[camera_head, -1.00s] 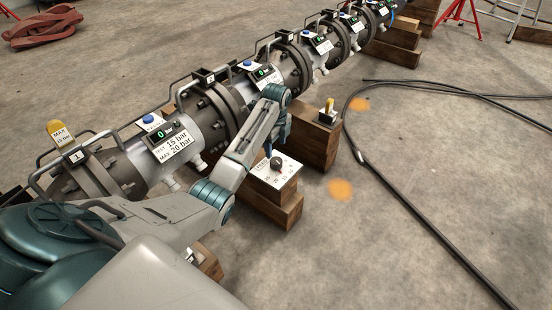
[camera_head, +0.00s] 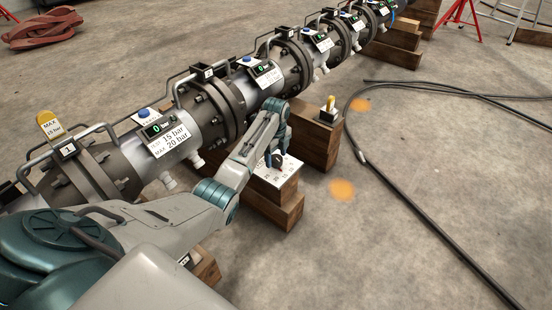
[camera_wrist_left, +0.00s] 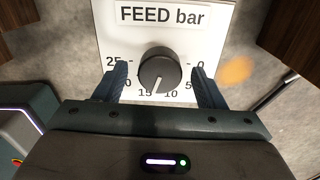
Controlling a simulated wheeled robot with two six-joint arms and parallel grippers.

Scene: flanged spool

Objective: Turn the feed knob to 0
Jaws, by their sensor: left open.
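The feed panel (camera_head: 262,174) is a white plate on wooden blocks; in the wrist view its sign (camera_wrist_left: 160,15) reads "FEED bar". The round dark feed knob (camera_wrist_left: 160,68) sits on it, with a scale from 25 at left, round the bottom, to 0 at right. The knob's white pointer line faces down, between 15 and 10. My left gripper (camera_wrist_left: 157,70) is open, one finger on each side of the knob, with visible gaps. In the head view, the left gripper (camera_head: 275,154) is over the panel and partly hides the knob. My right gripper is not in view.
A flanged pipe line (camera_head: 195,115) with handles and pressure displays runs beside the panel.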

